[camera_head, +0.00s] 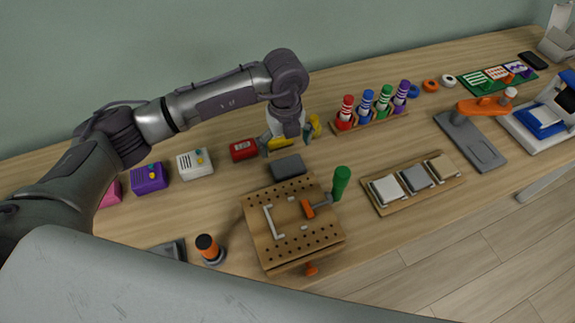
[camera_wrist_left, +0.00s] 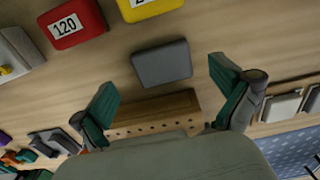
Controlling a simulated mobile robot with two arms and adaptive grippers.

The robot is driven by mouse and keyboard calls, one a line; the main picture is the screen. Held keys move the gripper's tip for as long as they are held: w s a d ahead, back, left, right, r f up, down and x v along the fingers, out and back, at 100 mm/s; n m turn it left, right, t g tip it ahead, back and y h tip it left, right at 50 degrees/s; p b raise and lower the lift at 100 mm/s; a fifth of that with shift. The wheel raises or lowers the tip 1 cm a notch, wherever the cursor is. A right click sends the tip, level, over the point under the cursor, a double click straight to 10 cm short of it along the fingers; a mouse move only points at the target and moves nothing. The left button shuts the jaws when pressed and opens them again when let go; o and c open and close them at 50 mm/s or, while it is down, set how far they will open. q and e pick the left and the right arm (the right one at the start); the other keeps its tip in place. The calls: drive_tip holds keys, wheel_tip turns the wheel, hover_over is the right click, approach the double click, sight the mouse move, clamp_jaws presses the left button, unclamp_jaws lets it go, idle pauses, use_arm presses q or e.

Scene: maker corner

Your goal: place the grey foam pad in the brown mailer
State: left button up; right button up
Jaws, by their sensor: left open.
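My left gripper (camera_head: 287,147) is over the table, pointing down, with its fingers spread and nothing between them. The left wrist view shows its two green-padded fingers (camera_wrist_left: 163,76) wide apart. A dark grey block (camera_head: 287,167) lies flat just in front of the gripper; it also shows between and beyond the fingers in the left wrist view (camera_wrist_left: 162,63). A lighter grey square pad (camera_head: 417,177) sits in the middle of a wooden tray (camera_head: 385,205), between a white pad and a beige one. I cannot make out a brown mailer. My right gripper is not in view.
A red block (camera_head: 243,149) marked 120 and a yellow block (camera_wrist_left: 150,6) lie near the gripper. An orange-armed stand (camera_head: 480,152) is farther right.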

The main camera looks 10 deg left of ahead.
sight(286, 162)
use_arm(q)
drive_tip(key=shift+s+f+p, duration=0.15)
drive_tip(key=shift+f+p, duration=0.4)
drive_tip(key=shift+f, duration=2.35)
drive_tip(key=c, duration=0.6)
drive_tip(key=shift+r, duration=0.15)
